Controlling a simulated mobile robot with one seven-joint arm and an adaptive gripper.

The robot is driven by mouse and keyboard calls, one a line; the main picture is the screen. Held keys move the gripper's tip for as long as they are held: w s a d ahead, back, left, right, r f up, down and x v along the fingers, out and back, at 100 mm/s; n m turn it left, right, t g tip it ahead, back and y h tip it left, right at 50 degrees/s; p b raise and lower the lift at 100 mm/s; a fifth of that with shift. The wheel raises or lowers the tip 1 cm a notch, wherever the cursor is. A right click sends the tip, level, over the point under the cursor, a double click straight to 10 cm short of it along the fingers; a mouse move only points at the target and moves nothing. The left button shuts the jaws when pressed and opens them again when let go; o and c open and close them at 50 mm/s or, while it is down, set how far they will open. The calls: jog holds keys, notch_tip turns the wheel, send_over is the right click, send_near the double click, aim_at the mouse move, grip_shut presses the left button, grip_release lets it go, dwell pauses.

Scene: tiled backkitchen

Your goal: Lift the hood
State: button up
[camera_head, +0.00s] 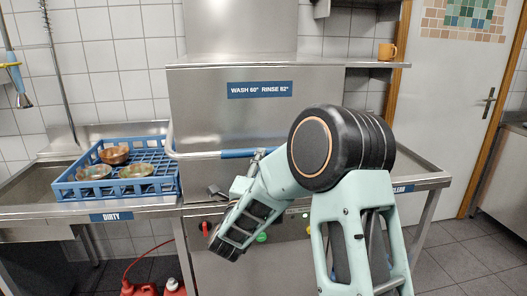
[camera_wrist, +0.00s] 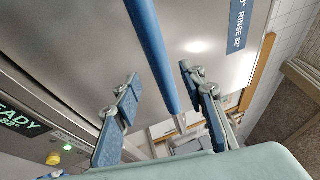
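The steel hood (camera_head: 205,105) of the dishwashing machine is down over its base. It bears a blue label "WASH 60° RINSE 82°". A blue bar handle (camera_head: 238,154) runs across its lower front; my arm covers its right part. In the wrist view the handle (camera_wrist: 152,45) runs lengthwise between the two spread fingers of my gripper (camera_wrist: 160,75). The fingers are open, one on each side of the bar, with gaps between pads and bar. How deep the bar sits between them I cannot tell. In the head view my arm largely hides the fingers.
A blue rack (camera_head: 125,186) with several bowls stands on the dirty-side counter (camera_head: 30,205) at left. A shelf with an orange mug (camera_head: 387,51) juts out at upper right. A lit "READY" display (camera_wrist: 20,120) shows in the wrist view. A red container (camera_head: 140,289) stands below.

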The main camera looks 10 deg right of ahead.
jog(key=x, duration=0.6)
jog(key=shift+w+p, duration=0.1)
jog(key=shift+p, duration=0.3)
jog(key=shift+r, duration=0.1)
jog(key=shift+c, duration=0.2)
grip_shut()
